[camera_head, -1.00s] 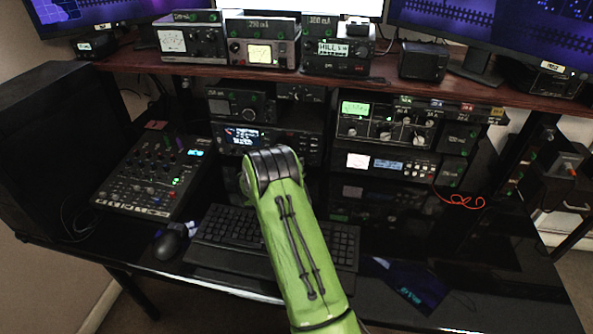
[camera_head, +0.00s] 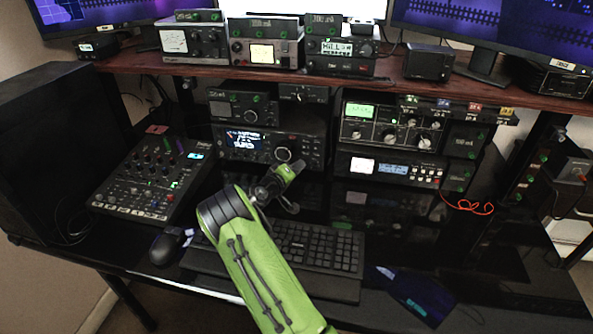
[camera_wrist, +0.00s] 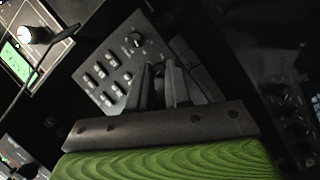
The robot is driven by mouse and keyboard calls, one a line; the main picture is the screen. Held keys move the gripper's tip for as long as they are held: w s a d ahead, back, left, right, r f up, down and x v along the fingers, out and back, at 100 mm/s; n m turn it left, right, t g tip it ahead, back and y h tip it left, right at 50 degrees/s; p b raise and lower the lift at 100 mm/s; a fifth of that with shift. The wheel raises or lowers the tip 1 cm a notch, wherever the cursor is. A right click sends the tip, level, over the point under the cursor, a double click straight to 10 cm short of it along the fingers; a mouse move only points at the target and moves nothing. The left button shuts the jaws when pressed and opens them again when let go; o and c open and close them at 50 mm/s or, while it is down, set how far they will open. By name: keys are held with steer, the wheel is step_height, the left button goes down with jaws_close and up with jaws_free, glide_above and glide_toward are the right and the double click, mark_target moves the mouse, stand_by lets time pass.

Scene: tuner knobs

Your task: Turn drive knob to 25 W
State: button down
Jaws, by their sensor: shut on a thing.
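In the wrist view my gripper (camera_wrist: 164,72) has its two dark fingers close together in front of a dark panel (camera_wrist: 112,82) with several pale buttons. They are shut on a small dark part, seemingly a knob, mostly hidden between them. No label on it is readable. The fingertips' contact cannot be made out there.
A tuner (camera_head: 385,125) with a green display and several knobs stands right of the arm's end. A keyboard (camera_head: 310,245) lies below the arm. A mixer (camera_head: 150,180) and mouse (camera_head: 166,246) are at left. A red cable (camera_head: 470,206) hangs at right.

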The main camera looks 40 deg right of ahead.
steer(key=shift+f, duration=0.1)
stand_by(0.5)
steer(key=c, duration=1.1)
jaws_free()
